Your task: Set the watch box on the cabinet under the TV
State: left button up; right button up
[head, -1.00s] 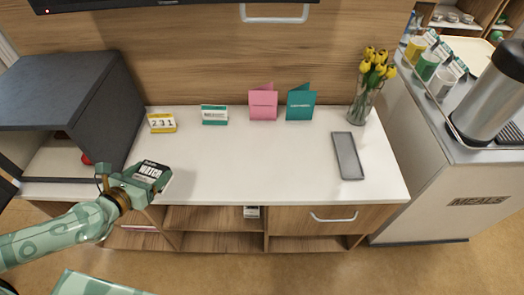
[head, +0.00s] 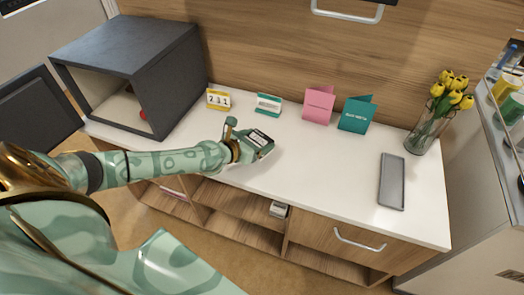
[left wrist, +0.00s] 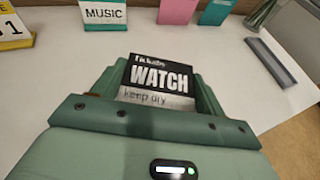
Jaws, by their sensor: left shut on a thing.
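The watch box (head: 259,140) is small and black, with a pale band on its lid. In the left wrist view the box (left wrist: 160,76) reads "WATCH" and "keep dry". My left gripper (head: 250,147) is shut on it and holds it over the front middle of the white cabinet top (head: 310,180). In the left wrist view the gripper's fingers (left wrist: 157,92) lie on both sides of the box. I cannot tell whether the box touches the top. The edge of the TV (head: 385,2) shows above the cabinet. My right gripper is not in view.
Along the back stand a yellow calendar (head: 218,99), a teal-edged music box (head: 268,104), a pink card (head: 319,104) and a teal card (head: 357,114). A grey tray (head: 392,181) and a vase of tulips (head: 426,130) are at right. A dark open box (head: 125,60) stands left. The middle top is clear.

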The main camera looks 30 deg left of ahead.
pick_arm(q)
jog(key=shift+w+f, duration=0.45)
jog(key=shift+f, duration=0.1)
jog(key=f+b, duration=0.1)
jog(key=f, duration=0.1)
jog(key=f+b, duration=0.2)
jog(key=shift+w+d, duration=0.15)
jog(key=shift+w, duration=0.05)
jog(key=shift+r, duration=0.25)
jog(key=shift+f, duration=0.1)
jog(key=o, duration=1)
